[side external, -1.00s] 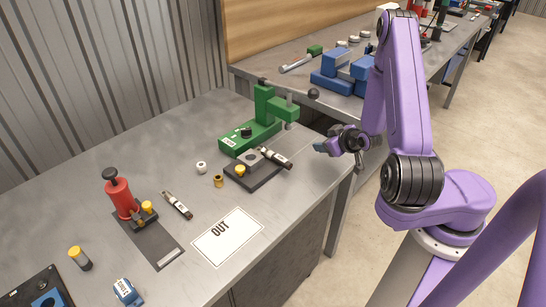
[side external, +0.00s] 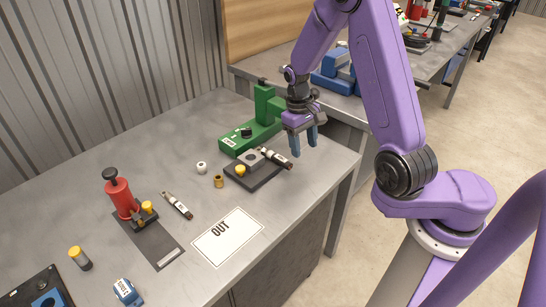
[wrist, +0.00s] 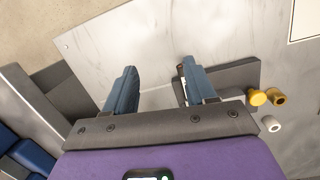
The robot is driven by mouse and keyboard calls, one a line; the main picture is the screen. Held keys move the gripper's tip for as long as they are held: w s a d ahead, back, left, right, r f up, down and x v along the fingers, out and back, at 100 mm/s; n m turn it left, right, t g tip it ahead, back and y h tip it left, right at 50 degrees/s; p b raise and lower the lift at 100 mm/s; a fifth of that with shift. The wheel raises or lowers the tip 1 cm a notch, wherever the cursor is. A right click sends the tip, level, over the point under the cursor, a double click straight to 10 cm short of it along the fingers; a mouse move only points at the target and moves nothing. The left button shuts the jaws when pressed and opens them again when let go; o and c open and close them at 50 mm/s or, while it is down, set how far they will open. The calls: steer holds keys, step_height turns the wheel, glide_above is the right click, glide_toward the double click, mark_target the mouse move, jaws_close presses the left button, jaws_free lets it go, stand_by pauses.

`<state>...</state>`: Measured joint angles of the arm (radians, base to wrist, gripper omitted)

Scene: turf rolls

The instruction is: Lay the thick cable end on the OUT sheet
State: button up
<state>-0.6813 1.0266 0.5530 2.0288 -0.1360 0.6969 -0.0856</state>
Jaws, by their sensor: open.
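Two dark cable ends with white bands are in the side view. One, which looks the thicker, (side external: 276,158) lies across the dark plate of the green press; the other (side external: 177,205) lies beside the red press. The white OUT sheet (side external: 245,222) lies flat near the table's front edge, with its top bare; a corner shows in the wrist view (wrist: 308,18). My gripper (side external: 304,147) points down, open and empty, just beside the press-plate cable end. In the wrist view my gripper (wrist: 158,70) has its fingers apart, and the right finger mostly hides that cable end.
The green press (side external: 250,133) stands close behind my gripper. A yellow-topped piece (side external: 240,170), a brass ring (side external: 218,181) and a white ring (side external: 201,167) are near its plate. The red press (side external: 120,195) stands at left. The tabletop around the sheet is mostly clear.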

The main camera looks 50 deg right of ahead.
step_height(320, 180, up, 10)
steer(key=n+t, duration=0.2)
glide_above(284, 160)
step_height(284, 160, down, 12)
steer(key=shift+s+d+r, duration=0.1)
steer(key=shift+d, duration=0.05)
steer(key=shift+f, duration=2.6)
jaws_close()
